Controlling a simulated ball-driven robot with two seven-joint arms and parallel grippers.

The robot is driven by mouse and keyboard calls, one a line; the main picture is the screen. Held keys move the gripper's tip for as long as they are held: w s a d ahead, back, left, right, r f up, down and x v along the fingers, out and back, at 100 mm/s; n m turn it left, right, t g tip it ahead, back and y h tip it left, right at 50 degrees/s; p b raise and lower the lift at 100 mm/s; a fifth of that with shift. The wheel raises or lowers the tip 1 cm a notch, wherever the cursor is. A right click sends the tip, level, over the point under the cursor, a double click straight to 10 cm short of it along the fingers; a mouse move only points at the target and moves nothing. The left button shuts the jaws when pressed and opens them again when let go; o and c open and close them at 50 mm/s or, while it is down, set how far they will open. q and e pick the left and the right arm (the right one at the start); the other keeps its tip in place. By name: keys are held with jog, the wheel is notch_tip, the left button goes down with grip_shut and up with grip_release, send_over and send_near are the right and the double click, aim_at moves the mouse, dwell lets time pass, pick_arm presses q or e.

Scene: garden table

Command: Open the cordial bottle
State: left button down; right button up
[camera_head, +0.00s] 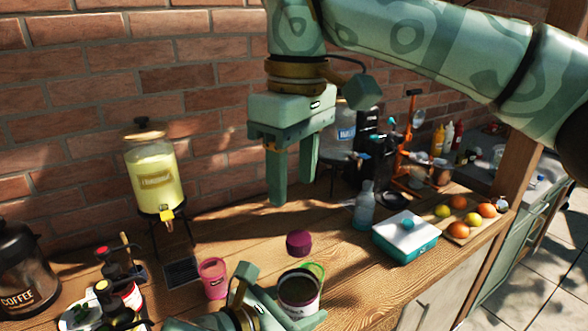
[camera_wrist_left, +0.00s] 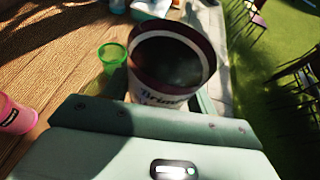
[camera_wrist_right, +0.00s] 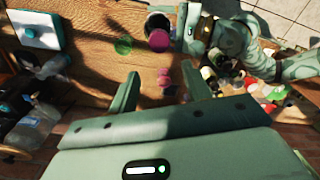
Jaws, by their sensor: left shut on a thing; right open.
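The cordial bottle (camera_head: 299,292), a wide pale jar with a dark red rim and a label, is at the lower middle of the head view. Its mouth is uncovered and dark inside; it also fills the upper middle of the left wrist view (camera_wrist_left: 170,62). My left gripper (camera_head: 275,312) is shut on its body, fingers partly hidden. A round purple cap (camera_head: 299,243) is apart from the bottle, just behind it in the head view; I cannot tell whether it rests on the table. My right gripper (camera_head: 291,196) is open and empty, fingers pointing down above the cap.
A green cup (camera_head: 317,270) stands close beside the bottle, and a pink cup (camera_head: 213,278) stands to its left. A teal-and-white box (camera_head: 405,237), a clear bottle (camera_head: 364,207) and a fruit board (camera_head: 455,231) are to the right. A drink dispenser (camera_head: 155,178) stands at the back left.

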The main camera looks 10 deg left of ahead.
aim_at(294, 234)
jog(key=shift+s+f, duration=0.1)
jog(key=shift+s, duration=0.05)
notch_tip(294, 234, down, 8)
jog(key=shift+r, duration=0.25)
jog(key=shift+c, duration=0.3)
